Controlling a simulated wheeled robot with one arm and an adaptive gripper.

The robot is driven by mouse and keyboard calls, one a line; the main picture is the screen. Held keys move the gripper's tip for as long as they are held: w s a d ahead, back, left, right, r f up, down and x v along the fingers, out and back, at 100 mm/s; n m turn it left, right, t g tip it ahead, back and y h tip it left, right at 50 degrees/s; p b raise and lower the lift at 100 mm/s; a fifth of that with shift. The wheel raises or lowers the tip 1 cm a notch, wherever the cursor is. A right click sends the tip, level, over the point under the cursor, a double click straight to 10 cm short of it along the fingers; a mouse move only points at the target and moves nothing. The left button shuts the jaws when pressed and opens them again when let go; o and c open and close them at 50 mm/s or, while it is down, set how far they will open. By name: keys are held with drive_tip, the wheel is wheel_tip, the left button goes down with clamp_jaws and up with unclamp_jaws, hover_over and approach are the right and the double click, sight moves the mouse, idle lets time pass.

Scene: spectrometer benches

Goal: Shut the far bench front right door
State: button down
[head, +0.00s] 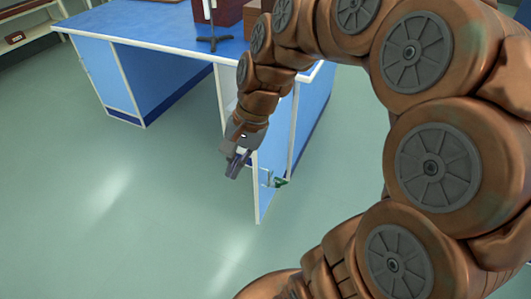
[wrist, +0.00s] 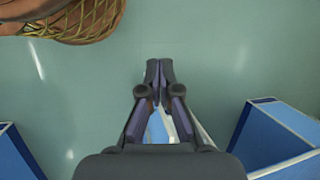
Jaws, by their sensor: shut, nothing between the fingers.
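The far bench (head: 150,22) has a blue top with white edges. Its front right door (head: 264,192) stands open, swung out from the bench toward me; its free edge is white and a green and metal handle (head: 277,182) sits on it. A blue and white strip, apparently the door (wrist: 190,122), shows between and beside the fingers, mostly hidden.
A stand (head: 213,42) and brown boxes (head: 226,10) are on the bench top. Blue bench parts show at the wrist view's lower left (wrist: 14,150) and lower right (wrist: 275,130). The green floor (head: 120,200) left of the door is clear. My arm hides the right side.

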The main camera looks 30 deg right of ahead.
drive_tip(key=w+d+f+m+t+y+b, duration=0.1)
drive_tip(key=w+d+f+m+t+b, duration=0.1)
drive_tip(key=w+d+f+m+b, duration=0.4)
drive_tip(key=w+d+f+m+t+y+b, duration=0.1)
drive_tip(key=w+d+f+m+t+b, duration=0.1)
drive_tip(key=w+d+m, duration=0.4)
drive_tip(key=d+f+m+t+h+b, duration=0.1)
drive_tip(key=d+f+m+t+b, duration=0.4)
drive_tip(key=d, duration=1.3)
drive_tip(key=w+a+f+m+g+b, duration=0.1)
drive_tip(key=w+a+f+m+b, duration=0.1)
drive_tip(key=w+a+f, duration=0.4)
drive_tip(key=w+f, duration=0.3)
drive_tip(key=shift+w+a+f+g, duration=0.15)
drive_tip(key=shift+w+a+g, duration=0.1)
drive_tip(key=shift+w+g, duration=0.15)
drive_tip(key=shift+a, duration=0.15)
